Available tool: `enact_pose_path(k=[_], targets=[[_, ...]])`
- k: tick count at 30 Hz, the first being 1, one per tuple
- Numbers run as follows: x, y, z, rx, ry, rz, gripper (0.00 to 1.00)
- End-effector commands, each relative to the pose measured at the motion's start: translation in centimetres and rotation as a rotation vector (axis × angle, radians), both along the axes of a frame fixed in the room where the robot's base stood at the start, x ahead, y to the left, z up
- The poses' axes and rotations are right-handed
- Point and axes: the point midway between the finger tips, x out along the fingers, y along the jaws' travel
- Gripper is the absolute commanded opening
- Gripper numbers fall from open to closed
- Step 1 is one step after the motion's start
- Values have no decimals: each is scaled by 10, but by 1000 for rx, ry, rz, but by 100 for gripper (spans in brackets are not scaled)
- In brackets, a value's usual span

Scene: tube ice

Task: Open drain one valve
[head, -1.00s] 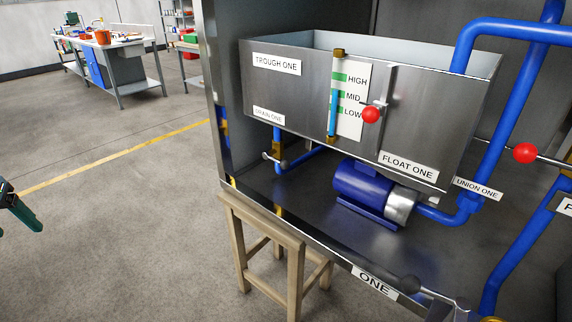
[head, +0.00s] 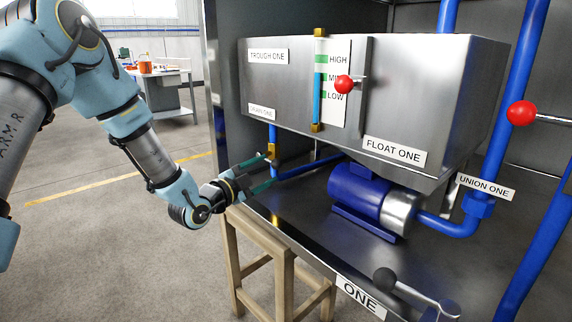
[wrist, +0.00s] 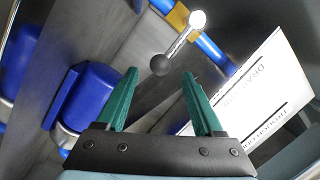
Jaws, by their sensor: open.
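The drain one valve sits on the blue pipe below the "DRAIN ONE" label (head: 262,112) on the trough (head: 430,100). Its brass body (head: 272,152) shows in the head view, and also in the wrist view (wrist: 178,16). In the wrist view its metal lever (wrist: 183,42) ends in a dark ball knob (wrist: 160,65). My gripper (head: 268,172) is open, with green fingers reaching to the valve from the left. In the wrist view the knob lies just beyond and between the fingertips (wrist: 160,78); I cannot tell whether they touch it.
A blue pump (head: 358,192) stands on the cabinet floor right of the valve. A wooden stool (head: 285,262) stands below my gripper. A red float ball (head: 344,84) sticks out from the trough front. A workbench (head: 170,92) is far behind.

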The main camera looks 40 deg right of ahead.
Motion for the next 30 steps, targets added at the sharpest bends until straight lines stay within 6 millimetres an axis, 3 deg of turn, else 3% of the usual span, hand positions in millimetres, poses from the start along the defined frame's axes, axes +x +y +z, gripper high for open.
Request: enact_pose_path(k=[6,13,26,30], targets=[[5,-42,1,-1,2,-1,69],[10,-75,1,1,2,0,69],[12,-85,0,2,3,1,69],[12,-85,0,2,3,1,56]])
